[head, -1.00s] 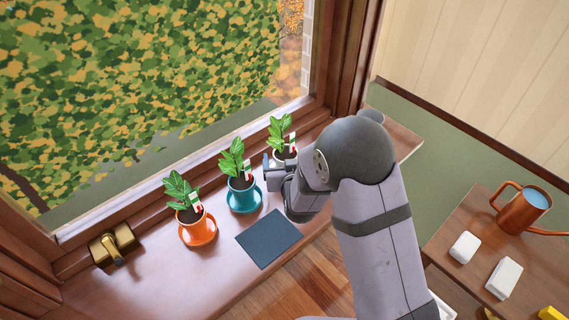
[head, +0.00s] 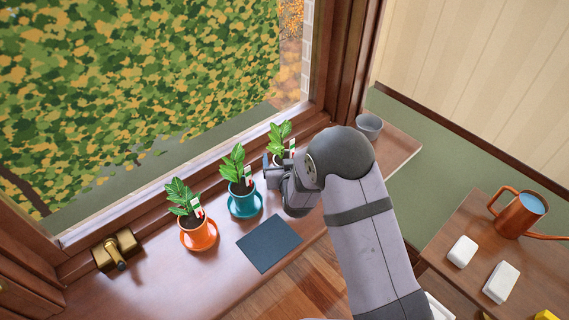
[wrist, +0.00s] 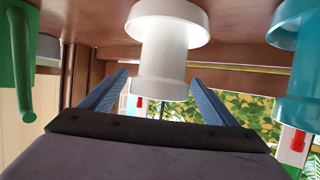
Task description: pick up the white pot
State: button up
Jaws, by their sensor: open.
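The white pot (wrist: 164,50) stands on its white saucer (wrist: 185,14) and fills the middle of the wrist view, which shows the scene upside down. In the head view its plant (head: 279,138) with a label shows, but the pot is largely hidden behind my gripper (head: 273,172). My gripper is open, and its two blue fingers (wrist: 157,92) lie one on each side of the pot's image. A gap shows beside each finger; I cannot tell how deep the pot sits between them.
A teal pot (head: 241,187) and an orange pot (head: 191,217) with plants stand left along the windowsill. A dark mat (head: 269,244) lies in front. A grey pot (head: 369,126) stands at the sill's right end. A copper watering can (head: 521,211) stands on the side table.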

aim_at(284, 131)
jog(key=shift+p+x, duration=0.3)
jog(key=shift+x, duration=1.05)
jog(key=c, duration=1.5)
jog(key=shift+r, duration=0.1)
jog(key=shift+r+b, duration=1)
jog(key=shift+r, duration=4)
